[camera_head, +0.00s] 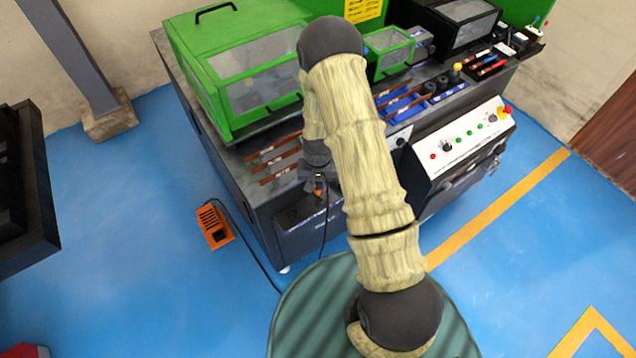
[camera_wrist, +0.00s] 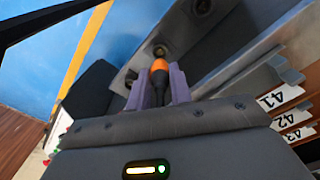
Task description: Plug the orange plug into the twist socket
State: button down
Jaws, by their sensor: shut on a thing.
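My gripper (camera_wrist: 160,84) is shut on the orange plug (camera_wrist: 159,67), with one grey-purple finger on each side of it. The plug's orange end points away from my gripper, and its dark rear part lies between the fingers. A round socket (camera_wrist: 159,49) on the grey panel is just beyond the plug's tip; I cannot tell whether they touch. In the head view my gripper (camera_head: 318,181) is low at the front of the machine, with a little of the orange plug (camera_head: 318,192) showing below it. A dark cable hangs from there.
A dark round fitting (camera_wrist: 203,6) sits on the same panel. Labelled slots (camera_wrist: 285,110) are at right in the wrist view. An orange foot pedal (camera_head: 214,226) with a cable lies on the blue floor. Copper bars (camera_head: 275,165) and a white control panel (camera_head: 462,145) flank my arm.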

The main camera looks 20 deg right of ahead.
aim_at(318, 194)
jog(key=shift+f+b, duration=0.85)
jog(key=shift+f, duration=0.6)
jog(key=shift+f+b, duration=0.9)
jog(key=shift+f, duration=0.35)
dwell(0.5)
jog(key=c, duration=1.2)
grip_release()
jog(key=shift+o, duration=0.2)
notch_tip(318, 194, up, 18)
jog(key=shift+f+b, duration=0.25)
jog(key=shift+b, duration=0.3)
